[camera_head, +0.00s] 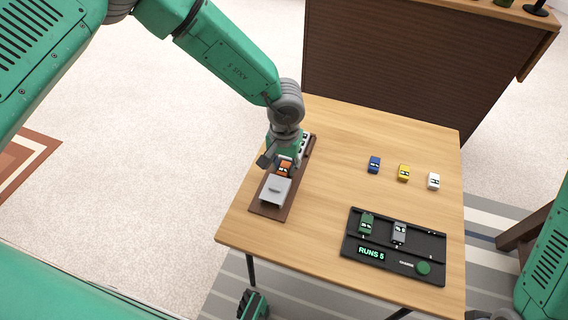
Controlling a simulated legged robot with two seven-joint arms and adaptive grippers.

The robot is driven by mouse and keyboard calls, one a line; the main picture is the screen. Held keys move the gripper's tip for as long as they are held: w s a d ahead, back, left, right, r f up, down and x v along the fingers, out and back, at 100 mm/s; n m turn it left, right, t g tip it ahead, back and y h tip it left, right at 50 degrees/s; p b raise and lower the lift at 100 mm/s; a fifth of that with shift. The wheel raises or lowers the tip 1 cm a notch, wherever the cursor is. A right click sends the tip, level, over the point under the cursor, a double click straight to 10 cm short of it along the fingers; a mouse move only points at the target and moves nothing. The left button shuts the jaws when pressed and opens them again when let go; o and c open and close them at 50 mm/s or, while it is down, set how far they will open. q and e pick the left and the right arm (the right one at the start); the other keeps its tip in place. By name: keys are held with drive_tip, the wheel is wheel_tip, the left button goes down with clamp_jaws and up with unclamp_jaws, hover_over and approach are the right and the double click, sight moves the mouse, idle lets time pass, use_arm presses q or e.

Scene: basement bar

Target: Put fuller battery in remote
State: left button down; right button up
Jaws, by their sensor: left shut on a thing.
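My left gripper (280,161) reaches down over a long brown board (267,210) at the left of the table. It is shut on an orange battery (285,169), whose lower part is hard to see. A grey cover-like piece (276,190) lies on the board just in front of it. The remote (304,144) seems to be the pale piece on the board, mostly hidden by the gripper. A black tester (392,266) at the front right holds a green battery (366,224) and a grey battery (399,232). Its display (371,254) reads "RUNS 5".
Blue (374,165), yellow (404,173) and white (433,181) batteries stand apart at the right of the wooden table (330,190). The tester has a green round button (423,268). The middle of the table is clear. A dark bar counter (385,60) stands behind.

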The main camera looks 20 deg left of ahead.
idle(0.4)
use_arm(q)
drive_tip(key=c, duration=1.2)
unclamp_jaws()
wheel_tip(320, 180, up, 12)
drive_tip(key=shift+d+f, duration=0.1)
